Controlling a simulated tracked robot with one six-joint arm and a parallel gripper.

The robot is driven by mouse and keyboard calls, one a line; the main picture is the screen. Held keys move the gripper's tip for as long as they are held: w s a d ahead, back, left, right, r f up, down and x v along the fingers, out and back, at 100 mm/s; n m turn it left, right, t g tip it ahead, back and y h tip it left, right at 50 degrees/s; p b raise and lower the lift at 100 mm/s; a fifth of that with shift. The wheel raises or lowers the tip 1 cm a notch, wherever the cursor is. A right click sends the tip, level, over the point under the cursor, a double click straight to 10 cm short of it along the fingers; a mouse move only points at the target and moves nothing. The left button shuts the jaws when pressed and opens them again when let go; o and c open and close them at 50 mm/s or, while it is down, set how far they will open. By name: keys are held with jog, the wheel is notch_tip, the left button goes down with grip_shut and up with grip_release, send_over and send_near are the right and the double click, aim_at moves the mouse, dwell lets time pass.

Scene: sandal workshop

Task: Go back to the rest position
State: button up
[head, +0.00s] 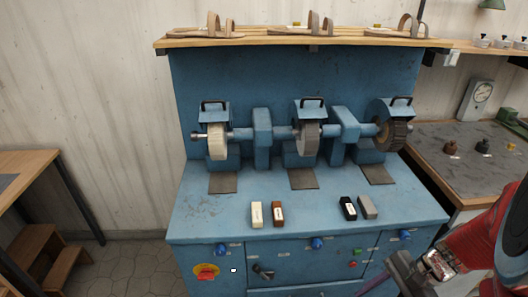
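My gripper (403,274) is low at the right edge of the head view, in front of the blue machine bench (210,228). Only part of it shows, beside my red arm. I cannot tell whether its fingers are open or shut, or whether anything is between them.
The bench carries a pale wheel (217,141), a grey wheel (308,138) and a dark wheel (392,135). Several small bars, one white (257,215), lie on its front. Sandals (205,28) stand on the shelf above. A grey-topped table (465,165) is right, a wooden table (30,165) left.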

jog(key=a+r+n+t+h, duration=0.2)
jog(key=a+r+n, duration=0.4)
jog(key=r, duration=0.4)
jog(key=a+r+n+t+h, duration=0.3)
jog(key=a+r+n, duration=0.3)
jog(key=r+n, duration=0.2)
jog(key=shift+a+r+n+h, duration=0.2)
jog(key=shift+r+n+h, duration=0.15)
jog(key=shift+r, duration=0.5)
jog(key=shift+w, duration=0.1)
